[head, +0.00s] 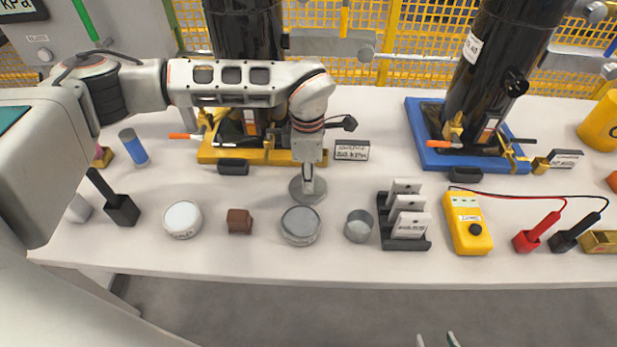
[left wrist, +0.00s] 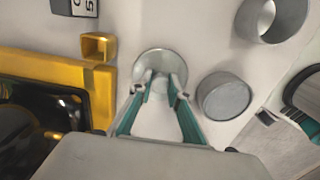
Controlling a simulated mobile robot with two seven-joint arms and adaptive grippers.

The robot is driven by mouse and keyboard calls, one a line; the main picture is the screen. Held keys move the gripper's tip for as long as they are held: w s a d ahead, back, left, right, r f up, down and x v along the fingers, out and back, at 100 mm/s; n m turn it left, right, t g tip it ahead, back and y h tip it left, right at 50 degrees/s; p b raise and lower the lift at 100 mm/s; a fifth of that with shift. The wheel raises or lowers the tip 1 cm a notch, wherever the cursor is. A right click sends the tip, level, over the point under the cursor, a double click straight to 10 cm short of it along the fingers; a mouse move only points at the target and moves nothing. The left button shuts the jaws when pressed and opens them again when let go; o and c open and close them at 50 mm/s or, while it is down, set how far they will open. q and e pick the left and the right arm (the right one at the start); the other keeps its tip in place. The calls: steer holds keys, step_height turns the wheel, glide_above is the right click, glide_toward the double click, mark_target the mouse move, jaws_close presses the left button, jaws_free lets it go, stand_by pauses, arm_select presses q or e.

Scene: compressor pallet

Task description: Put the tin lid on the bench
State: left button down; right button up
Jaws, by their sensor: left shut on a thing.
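The tin lid (head: 297,194) is a flat round grey disc under my left gripper (head: 308,184), just behind the round grey tin (head: 300,226). It also shows in the left wrist view (left wrist: 149,62), where the fingertips of my left gripper (left wrist: 162,84) are closed in on its middle. The gripper is shut on the lid. The lid lies flat at or just above the white bench (head: 200,262); I cannot tell if it touches. My right gripper (head: 437,341) shows only its two fingertips, set apart, at the bottom edge of the head view.
An open metal cup (head: 359,226) stands right of the grey tin. A white round tin (head: 183,219) and a brown block (head: 239,221) stand left. A yellow frame (head: 210,155) is behind; a card rack (head: 391,239) and yellow meter (head: 467,221) are right.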

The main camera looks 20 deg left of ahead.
arm_select(q)
steer(key=shift+r, duration=0.1)
steer(key=c, duration=1.9)
jaws_free()
step_height(320, 180, up, 12)
steer(key=p, duration=0.1)
steer(key=shift+p, duration=0.4)
steer(key=shift+r, duration=0.1)
